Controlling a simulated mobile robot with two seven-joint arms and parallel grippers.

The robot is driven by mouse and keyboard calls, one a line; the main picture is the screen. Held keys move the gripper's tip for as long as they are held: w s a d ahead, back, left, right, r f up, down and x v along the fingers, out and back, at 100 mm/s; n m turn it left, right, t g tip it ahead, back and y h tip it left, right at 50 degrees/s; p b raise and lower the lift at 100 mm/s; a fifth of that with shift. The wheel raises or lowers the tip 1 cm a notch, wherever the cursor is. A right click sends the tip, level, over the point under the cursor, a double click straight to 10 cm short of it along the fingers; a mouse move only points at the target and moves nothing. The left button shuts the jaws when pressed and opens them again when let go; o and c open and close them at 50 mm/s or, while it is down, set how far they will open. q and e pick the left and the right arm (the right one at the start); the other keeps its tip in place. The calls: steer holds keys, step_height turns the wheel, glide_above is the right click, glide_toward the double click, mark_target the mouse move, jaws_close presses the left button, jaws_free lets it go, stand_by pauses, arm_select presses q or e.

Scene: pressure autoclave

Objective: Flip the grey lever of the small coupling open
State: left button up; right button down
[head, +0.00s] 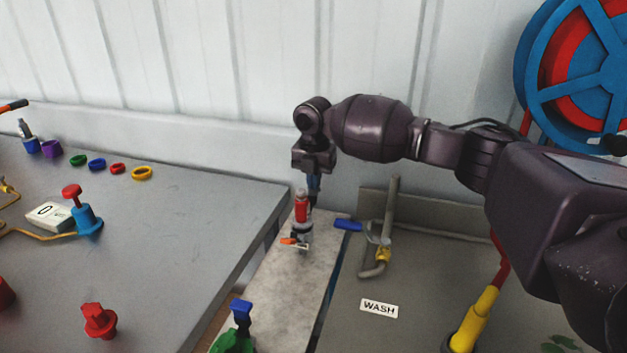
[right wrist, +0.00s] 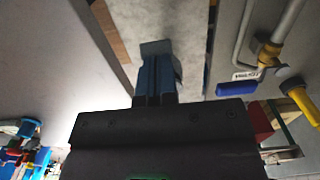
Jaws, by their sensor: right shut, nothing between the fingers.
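The small coupling (head: 301,229) stands upright on the narrow pale bench strip, in the middle of the head view. My left gripper is out of view.
A blue-handled valve with grey pipe (head: 375,240) stands close right, by the WASH label (head: 379,308). A green fitting with blue top (head: 238,328) is in front. The left grey table (head: 170,235) holds a red-knobbed blue valve (head: 84,212) and several coloured rings.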

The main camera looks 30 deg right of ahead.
steer(key=shift+r, duration=0.5)
steer(key=shift+a+r, duration=0.85)
steer(key=shift+r, duration=3.8)
steer(key=b, duration=0.3)
glide_above(309, 197)
steer(key=s+a, duration=0.1)
steer(key=s, duration=0.1)
steer(key=f, duration=0.7)
steer(key=shift+s+a+f, duration=0.1)
steer(key=shift+a+f, duration=0.1)
steer(key=shift+w+d+f+b, duration=0.35)
steer(key=shift+d+f, duration=0.05)
steer(key=shift+f, duration=0.2)
steer(key=shift+w+d+f+b, duration=0.3)
steer(key=shift+w+d+f, duration=0.05)
steer(key=shift+f, duration=0.25)
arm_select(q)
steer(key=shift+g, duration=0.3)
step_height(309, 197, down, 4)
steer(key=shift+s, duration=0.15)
arm_select(e)
steer(key=shift+w+d+f, duration=0.15)
steer(key=shift+w+d, duration=0.1)
steer(key=shift+d, duration=0.05)
